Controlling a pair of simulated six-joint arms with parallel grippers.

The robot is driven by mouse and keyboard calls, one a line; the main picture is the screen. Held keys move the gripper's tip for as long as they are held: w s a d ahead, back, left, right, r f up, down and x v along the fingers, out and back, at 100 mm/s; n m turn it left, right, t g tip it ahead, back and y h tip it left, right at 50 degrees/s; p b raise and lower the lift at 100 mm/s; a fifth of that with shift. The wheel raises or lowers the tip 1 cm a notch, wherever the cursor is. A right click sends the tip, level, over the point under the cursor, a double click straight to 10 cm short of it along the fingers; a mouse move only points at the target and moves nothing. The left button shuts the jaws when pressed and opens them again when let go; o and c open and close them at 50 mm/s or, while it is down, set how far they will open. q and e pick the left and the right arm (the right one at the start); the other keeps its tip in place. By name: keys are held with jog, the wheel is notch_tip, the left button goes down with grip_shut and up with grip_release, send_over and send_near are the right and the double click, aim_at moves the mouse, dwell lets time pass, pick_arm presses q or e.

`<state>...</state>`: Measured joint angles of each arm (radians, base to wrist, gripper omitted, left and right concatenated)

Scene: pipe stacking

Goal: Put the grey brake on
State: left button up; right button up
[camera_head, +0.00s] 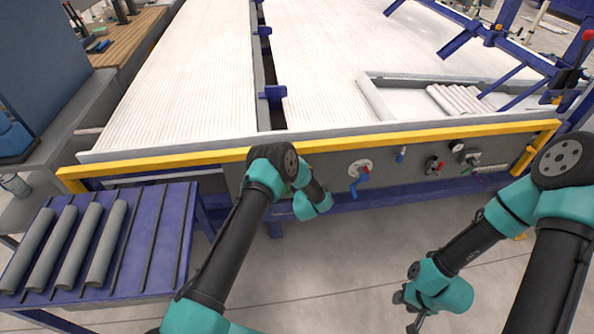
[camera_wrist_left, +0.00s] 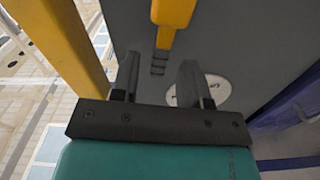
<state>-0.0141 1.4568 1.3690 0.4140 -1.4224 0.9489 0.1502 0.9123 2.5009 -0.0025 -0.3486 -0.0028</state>
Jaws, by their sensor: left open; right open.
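No part that I can surely name the grey brake stands out. A grey control panel (camera_head: 330,171) runs along the front of the machine under a yellow rail (camera_head: 400,137). In the left wrist view my left gripper (camera_wrist_left: 157,78) is open and empty, facing the grey panel. A yellow lever (camera_wrist_left: 174,14) hangs ahead between its fingers, and a white round plate (camera_wrist_left: 217,94) is partly behind the right finger. In the head view the left fingers are hidden behind my own arm. My right gripper (camera_head: 408,312) is open and empty, low over the floor, away from the panel.
Several grey pipes (camera_head: 106,244) lie on the blue rack (camera_head: 160,240) at left. More pipes (camera_head: 462,98) lie on the machine at right. The floor in front is clear.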

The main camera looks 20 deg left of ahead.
pick_arm(q)
jog(key=shift+x, duration=1.55)
grip_shut()
